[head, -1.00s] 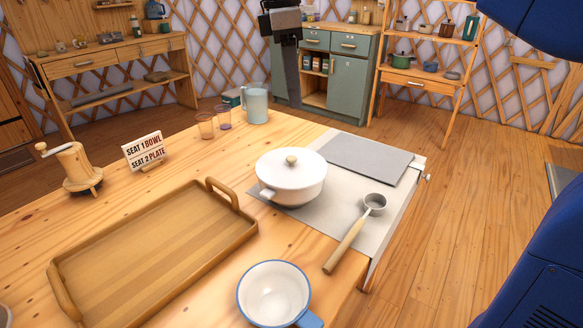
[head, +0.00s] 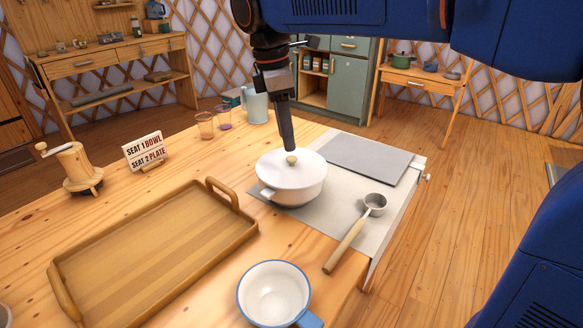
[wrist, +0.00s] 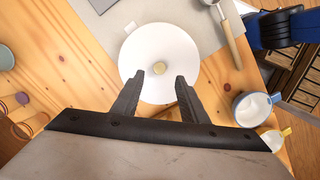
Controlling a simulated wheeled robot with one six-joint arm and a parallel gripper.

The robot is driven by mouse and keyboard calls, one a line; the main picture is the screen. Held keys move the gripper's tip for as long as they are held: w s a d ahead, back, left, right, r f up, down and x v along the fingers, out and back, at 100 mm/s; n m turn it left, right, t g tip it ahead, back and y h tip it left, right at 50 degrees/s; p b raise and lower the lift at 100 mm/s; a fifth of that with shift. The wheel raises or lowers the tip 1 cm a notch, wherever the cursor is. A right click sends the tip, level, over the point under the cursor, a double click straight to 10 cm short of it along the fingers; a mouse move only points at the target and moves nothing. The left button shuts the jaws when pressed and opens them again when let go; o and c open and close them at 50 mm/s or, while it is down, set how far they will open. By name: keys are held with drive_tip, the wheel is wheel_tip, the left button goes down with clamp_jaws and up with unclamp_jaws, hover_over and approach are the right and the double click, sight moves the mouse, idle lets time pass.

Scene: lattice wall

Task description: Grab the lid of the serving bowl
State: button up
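The white serving bowl (head: 291,188) stands on a pale grey mat at the right side of the table, with its white lid (head: 270,168) on it. The lid has a small tan knob (head: 291,159). In the wrist view the round lid (wrist: 150,45) lies beyond the fingertips, with the knob (wrist: 158,68) near its centre. My gripper (head: 288,146) points down just above and behind the lid. The wrist view shows the gripper (wrist: 160,74) open, its two fingers apart on either side of the line to the knob. Nothing is between them; contact with the lid cannot be told.
A ladle (head: 356,232) lies right of the bowl, and a grey slab (head: 365,157) lies behind it. A wooden tray (head: 155,250) is at left and a blue-rimmed mug (head: 273,292) in front. A pitcher (head: 255,105) and glasses stand behind left.

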sight(292, 158)
drive_tip(key=shift+w+d+f, duration=0.1)
drive_tip(key=shift+d+f, duration=0.1)
drive_tip(key=shift+f, duration=0.8)
drive_tip(key=shift+d+f, duration=0.15)
drive_tip(key=shift+f, duration=0.8)
drive_tip(key=shift+w+d+f, duration=0.1)
drive_tip(key=shift+d+f, duration=0.1)
drive_tip(key=shift+f, duration=0.8)
clamp_jaws()
